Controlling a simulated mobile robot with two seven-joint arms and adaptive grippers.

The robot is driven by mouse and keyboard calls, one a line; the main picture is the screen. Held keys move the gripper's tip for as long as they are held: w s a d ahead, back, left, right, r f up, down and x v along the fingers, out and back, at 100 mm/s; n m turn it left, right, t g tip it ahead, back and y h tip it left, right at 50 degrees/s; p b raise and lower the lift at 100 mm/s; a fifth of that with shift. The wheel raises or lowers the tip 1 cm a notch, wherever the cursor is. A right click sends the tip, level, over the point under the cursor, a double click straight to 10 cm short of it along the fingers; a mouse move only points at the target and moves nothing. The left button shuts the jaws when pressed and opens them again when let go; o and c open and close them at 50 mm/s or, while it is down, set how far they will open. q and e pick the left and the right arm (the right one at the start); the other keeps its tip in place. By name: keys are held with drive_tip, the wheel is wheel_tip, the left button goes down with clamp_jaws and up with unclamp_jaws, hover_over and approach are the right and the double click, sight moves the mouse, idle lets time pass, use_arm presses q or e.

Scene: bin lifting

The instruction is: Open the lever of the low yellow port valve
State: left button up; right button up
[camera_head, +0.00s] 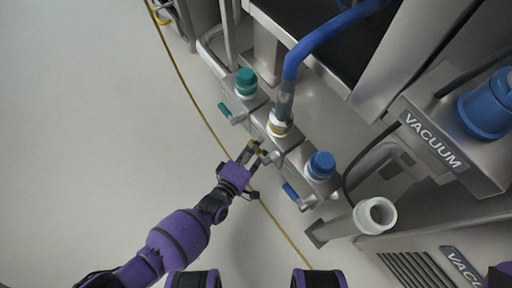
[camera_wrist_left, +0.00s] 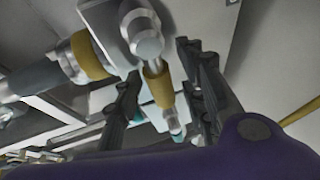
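The yellow port (camera_head: 280,127), a metal fitting with a yellow ring and the blue hose on it, is in the middle of the grey manifold in the head view. Its valve lever, with a yellow sleeve (camera_wrist_left: 158,86), shows in the left wrist view below a round metal pivot. My left gripper (camera_head: 262,152) is at this lever. In the wrist view its two dark fingers (camera_wrist_left: 165,98) stand on either side of the lever, with gaps visible, so it is open. The lever is mostly hidden by the gripper in the head view. My right gripper is not in view.
A teal cap (camera_head: 246,80) with a teal lever (camera_head: 225,110) and a blue cap (camera_head: 321,165) with a blue lever (camera_head: 290,191) flank the yellow port. The blue hose (camera_head: 315,42) rises above. A vacuum unit (camera_head: 437,142) stands right. The floor at left is clear.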

use_arm(q)
drive_tip(key=shift+c, duration=0.4)
clamp_jaws()
